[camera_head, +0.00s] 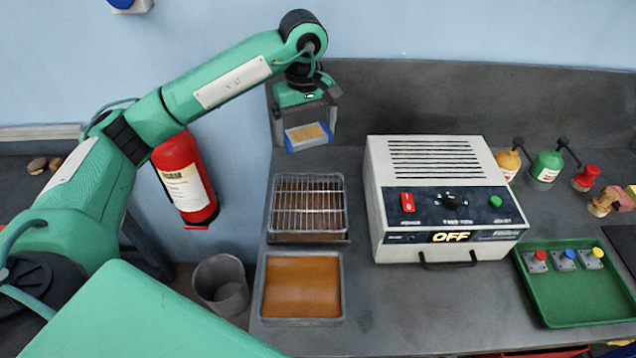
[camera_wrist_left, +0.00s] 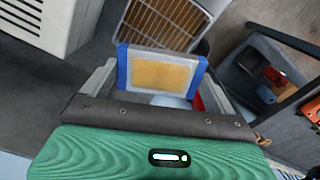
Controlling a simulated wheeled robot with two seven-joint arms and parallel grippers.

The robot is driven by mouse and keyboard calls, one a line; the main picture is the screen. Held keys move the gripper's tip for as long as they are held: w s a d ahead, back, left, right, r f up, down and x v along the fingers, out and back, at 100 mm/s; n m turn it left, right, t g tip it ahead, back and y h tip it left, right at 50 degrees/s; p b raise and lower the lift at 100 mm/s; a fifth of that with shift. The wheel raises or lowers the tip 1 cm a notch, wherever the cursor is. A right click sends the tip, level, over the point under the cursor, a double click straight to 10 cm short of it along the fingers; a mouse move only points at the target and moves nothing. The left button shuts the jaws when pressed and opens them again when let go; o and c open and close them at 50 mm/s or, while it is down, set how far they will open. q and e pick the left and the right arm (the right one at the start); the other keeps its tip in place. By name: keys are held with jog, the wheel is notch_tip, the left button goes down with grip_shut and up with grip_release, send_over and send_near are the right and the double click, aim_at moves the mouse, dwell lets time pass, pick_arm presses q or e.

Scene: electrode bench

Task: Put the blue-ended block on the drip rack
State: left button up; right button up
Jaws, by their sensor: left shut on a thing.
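The blue-ended block (camera_head: 307,135) has a tan middle face and blue ends. It is between the fingers of my left gripper (camera_head: 306,128), which is shut on it, above the back left of the bench. In the left wrist view, the block (camera_wrist_left: 160,74) spans the space between the fingertips (camera_wrist_left: 160,84). The drip rack (camera_head: 308,196) is a wire grid over a tray, in front of the gripper and apart from the block. Part of the rack (camera_wrist_left: 166,22) shows behind the block in the left wrist view. My right gripper is not in view.
A tray of brown liquid (camera_head: 302,287) sits in front of the rack. A white power unit (camera_head: 440,185) reading OFF stands right of the rack. A green tray (camera_head: 580,295) with small coloured pieces lies farther right. A red extinguisher (camera_head: 184,180) and a bin (camera_head: 222,284) are left of the bench.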

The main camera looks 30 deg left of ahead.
pick_arm(q)
notch_tip(320, 180, down, 5)
jog(key=p, duration=0.5)
send_over(309, 199)
notch_tip(309, 199, down, 9)
jog(key=shift+f, duration=0.1)
jog(key=shift+f+p, duration=0.35)
jog(key=shift+f, duration=0.4)
notch_tip(309, 199, down, 3)
jog(key=shift+f+p, duration=0.1)
jog(key=shift+p, duration=0.6)
jog(key=shift+f, duration=0.3)
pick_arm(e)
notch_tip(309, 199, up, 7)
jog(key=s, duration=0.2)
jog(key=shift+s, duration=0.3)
pick_arm(q)
jog(key=shift+f, duration=0.1)
